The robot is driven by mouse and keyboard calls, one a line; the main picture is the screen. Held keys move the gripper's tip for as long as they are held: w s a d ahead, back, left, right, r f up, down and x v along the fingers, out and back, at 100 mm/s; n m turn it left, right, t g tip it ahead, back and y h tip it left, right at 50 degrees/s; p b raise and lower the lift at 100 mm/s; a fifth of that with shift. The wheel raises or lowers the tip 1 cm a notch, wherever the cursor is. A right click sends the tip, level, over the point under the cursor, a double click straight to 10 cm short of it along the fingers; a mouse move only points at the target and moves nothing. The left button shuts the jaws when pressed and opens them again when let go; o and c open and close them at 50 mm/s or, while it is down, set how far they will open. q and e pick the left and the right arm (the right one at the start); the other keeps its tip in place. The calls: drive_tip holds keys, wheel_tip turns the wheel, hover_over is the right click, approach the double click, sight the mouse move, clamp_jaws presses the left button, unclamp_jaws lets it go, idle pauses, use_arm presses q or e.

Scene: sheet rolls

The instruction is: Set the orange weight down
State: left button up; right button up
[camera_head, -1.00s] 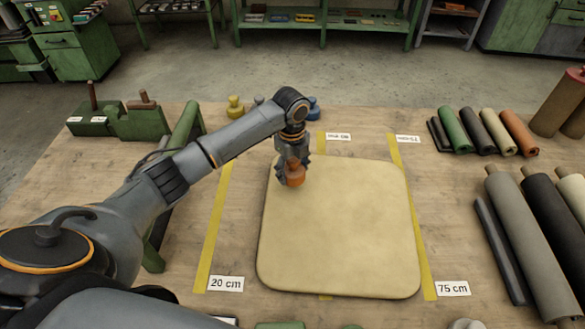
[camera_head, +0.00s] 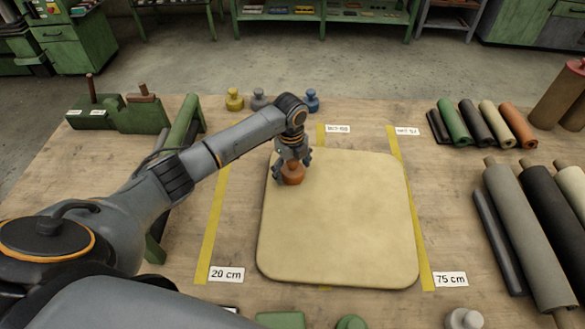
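The orange weight (camera_head: 292,174) stands upright on the upper left part of the tan sheet (camera_head: 340,225), close to the sheet's left edge. My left gripper (camera_head: 292,166) is directly above the weight, with its dark fingers spread on both sides of the weight's top. The fingers look open and apart from the weight, though its knob is partly hidden between them. My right gripper is not in view.
Yellow (camera_head: 234,99), grey (camera_head: 258,99) and blue (camera_head: 311,100) weights stand behind my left arm. A green stand (camera_head: 182,125) is at the left. Rolls (camera_head: 530,230) lie at the right. Yellow tape strips flank the sheet, whose middle and right are clear.

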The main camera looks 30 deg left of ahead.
use_arm(q)
wheel_tip(320, 180, up, 12)
drive_tip(key=shift+s+a+r+b, duration=0.1)
drive_tip(key=shift+s+r+b, duration=0.05)
drive_tip(key=shift+b, duration=0.45)
idle(0.4)
